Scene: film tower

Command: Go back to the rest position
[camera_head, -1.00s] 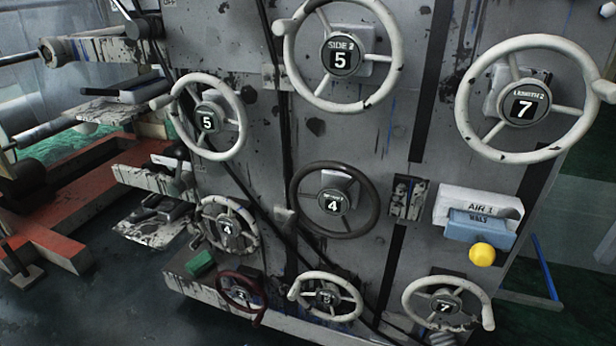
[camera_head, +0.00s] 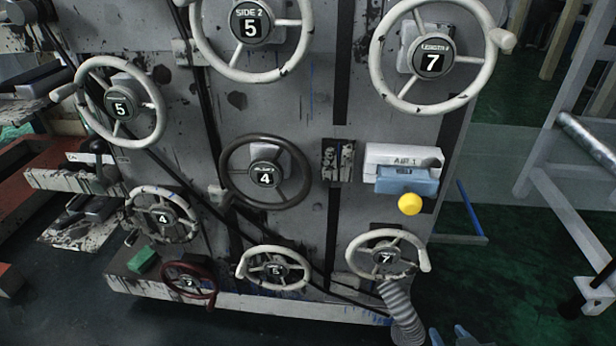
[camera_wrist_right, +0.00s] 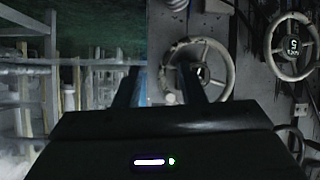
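My right gripper (camera_head: 451,338) shows only its two bluish fingertips at the bottom edge of the head view, apart from each other, right of the lower wheel 7. In the right wrist view the gripper (camera_wrist_right: 162,88) has its two dark fingers spread, with nothing between them. A white handwheel (camera_wrist_right: 203,45) shows behind its right finger there; I cannot tell the distance. My left gripper is not in the head view.
A grey machine panel (camera_head: 300,115) carries several numbered handwheels, including the upper wheel 7 (camera_head: 432,62) and lower wheel 7 (camera_head: 387,258). A blue box with a yellow knob (camera_head: 409,204) juts out. A striped hose (camera_head: 402,312) hangs low. A pale frame (camera_head: 553,205) stands right. Green floor lies between.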

